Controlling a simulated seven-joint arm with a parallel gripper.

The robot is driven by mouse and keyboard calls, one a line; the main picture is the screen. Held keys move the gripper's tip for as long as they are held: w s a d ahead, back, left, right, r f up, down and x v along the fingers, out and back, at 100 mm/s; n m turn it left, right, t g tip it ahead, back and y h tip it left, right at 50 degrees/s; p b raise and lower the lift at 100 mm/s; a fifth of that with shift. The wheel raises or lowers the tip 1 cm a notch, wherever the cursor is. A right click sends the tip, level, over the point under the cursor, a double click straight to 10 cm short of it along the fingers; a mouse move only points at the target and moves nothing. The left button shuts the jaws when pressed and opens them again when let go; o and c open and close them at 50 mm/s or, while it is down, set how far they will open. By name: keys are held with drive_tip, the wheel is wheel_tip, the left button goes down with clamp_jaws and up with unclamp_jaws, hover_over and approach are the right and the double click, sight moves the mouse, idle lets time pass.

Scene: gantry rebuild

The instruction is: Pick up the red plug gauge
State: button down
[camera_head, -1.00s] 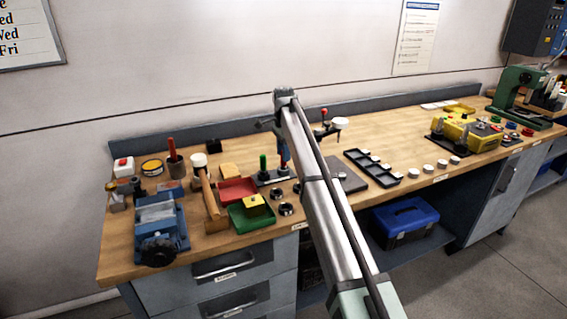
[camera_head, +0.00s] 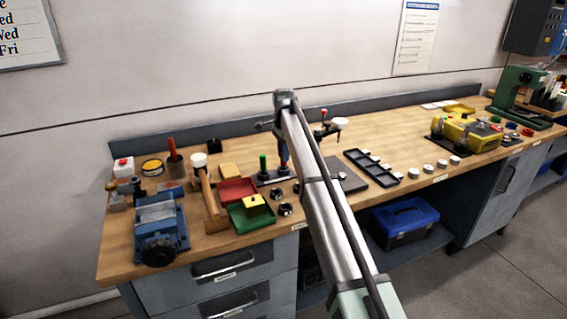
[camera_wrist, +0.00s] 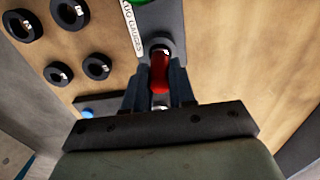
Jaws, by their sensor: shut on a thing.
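The red plug gauge (camera_wrist: 160,76) has a rounded red handle and stands at the dark gauge block (camera_wrist: 160,22) in the wrist view. My gripper (camera_wrist: 160,84) is shut on the red handle, with one dark finger on each side of it. The gauge's base is at a round collar in the block; I cannot tell whether it is still fully seated. In the head view my gripper (camera_head: 284,160) is low over the gauge block (camera_head: 270,178), partly beside my arm. A green-handled gauge (camera_head: 262,164) stands on the same block, left of my gripper.
Several dark rings (camera_wrist: 96,67) lie left of the block. Red (camera_head: 237,190) and green (camera_head: 250,220) trays, a mallet (camera_head: 207,195) and a blue vise (camera_head: 158,228) stand to the left. A black slotted tray (camera_head: 375,168) lies to the right. Bare bench lies behind.

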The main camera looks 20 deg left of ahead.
drive_tip(key=shift+r, duration=0.15)
drive_tip(key=shift+r, duration=3.6)
